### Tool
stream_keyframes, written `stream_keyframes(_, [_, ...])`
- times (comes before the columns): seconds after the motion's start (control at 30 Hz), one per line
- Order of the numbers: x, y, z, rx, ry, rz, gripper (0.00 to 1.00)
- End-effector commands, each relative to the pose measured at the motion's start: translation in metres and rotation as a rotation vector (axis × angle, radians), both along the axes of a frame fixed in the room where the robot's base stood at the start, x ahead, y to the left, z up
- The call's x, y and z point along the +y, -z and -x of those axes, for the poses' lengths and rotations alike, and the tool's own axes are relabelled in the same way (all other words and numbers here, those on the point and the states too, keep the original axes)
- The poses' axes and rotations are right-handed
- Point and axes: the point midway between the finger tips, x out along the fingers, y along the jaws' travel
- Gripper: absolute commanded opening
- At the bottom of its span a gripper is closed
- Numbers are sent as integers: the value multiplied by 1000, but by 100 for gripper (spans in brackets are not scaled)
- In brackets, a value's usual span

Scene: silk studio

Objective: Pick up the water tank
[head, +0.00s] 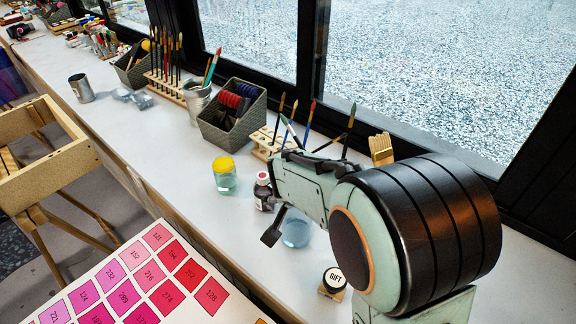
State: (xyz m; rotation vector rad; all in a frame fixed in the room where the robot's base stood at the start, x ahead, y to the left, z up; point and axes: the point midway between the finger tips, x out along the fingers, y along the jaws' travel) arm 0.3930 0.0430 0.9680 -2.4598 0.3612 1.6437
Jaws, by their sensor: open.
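Two things could be the water tank, and I cannot tell which is meant. One is a clear bluish glass vessel (296,232) on the white counter, partly hidden behind my arm. The other is a clear jar with a yellow lid (225,179), upright, holding pale green-blue liquid, farther left. My gripper (272,230) is above the counter, just left of the bluish vessel and right of the yellow-lidded jar. It is open, with nothing seen between its fingers. One dark finger shows; the other is mostly hidden by my arm.
A jar marked GIFT (332,281) is near the front edge. A wooden brush holder (265,142) and woven basket (229,115) stand behind. A pink swatch chart (150,285) is in front.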

Motion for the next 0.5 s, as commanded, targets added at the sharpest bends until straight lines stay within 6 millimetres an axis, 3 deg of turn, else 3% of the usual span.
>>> stream_keyframes(0.2, [-4, 26, -10, 1, 1, 0, 100])
stream_keyframes(0.5, [-4, 29, -11, 0, 1, 0, 100])
